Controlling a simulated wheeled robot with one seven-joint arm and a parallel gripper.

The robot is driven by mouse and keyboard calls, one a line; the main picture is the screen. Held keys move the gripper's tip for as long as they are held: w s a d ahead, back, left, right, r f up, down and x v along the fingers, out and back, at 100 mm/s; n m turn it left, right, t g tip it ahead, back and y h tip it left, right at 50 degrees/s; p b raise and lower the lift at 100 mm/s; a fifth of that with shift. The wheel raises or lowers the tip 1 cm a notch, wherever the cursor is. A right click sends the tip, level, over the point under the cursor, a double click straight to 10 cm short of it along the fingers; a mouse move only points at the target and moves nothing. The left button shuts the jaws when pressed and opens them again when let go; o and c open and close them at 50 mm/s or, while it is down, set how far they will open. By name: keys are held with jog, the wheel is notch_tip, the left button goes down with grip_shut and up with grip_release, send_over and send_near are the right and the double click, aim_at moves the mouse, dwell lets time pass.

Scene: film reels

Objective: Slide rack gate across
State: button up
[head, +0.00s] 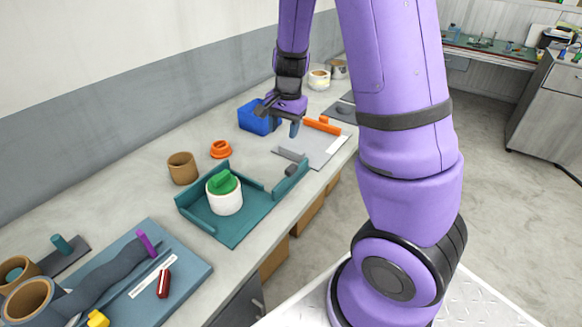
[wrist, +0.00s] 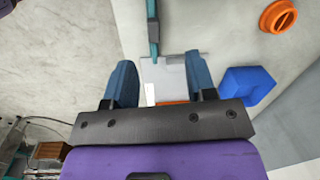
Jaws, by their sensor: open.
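A teal rack-like tray (head: 236,236) stands on the bench with raised walls. A teal bar (head: 290,180) with a dark grey block (head: 291,170) runs along its right side and looks like the gate. In the wrist view, the teal bar (wrist: 153,45) and grey block (wrist: 152,32) lie at the top, beyond the fingertips. My gripper (head: 281,119) is open and empty, fingers down. It is above the bench near a grey plate (head: 318,148), apart from the bar. The wrist view shows my gripper (wrist: 160,63) with both fingers spread over the plate.
A white cup (head: 224,202) with a green top sits in the tray. A blue bin (head: 254,119) stands behind my gripper, and an orange bar (head: 323,126) lies on the plate. An orange ring (head: 221,149) and a brown cup (head: 182,168) stand behind the tray.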

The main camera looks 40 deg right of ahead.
jog(key=m+h, duration=0.1)
jog(key=m, duration=0.1)
send_over(291, 168)
notch_tip(291, 168, down, 6)
jog(key=shift+g, duration=0.3)
notch_tip(291, 168, down, 10)
jog(key=shift+w+d+f, duration=0.1)
jog(key=shift+f, duration=0.05)
grip_shut()
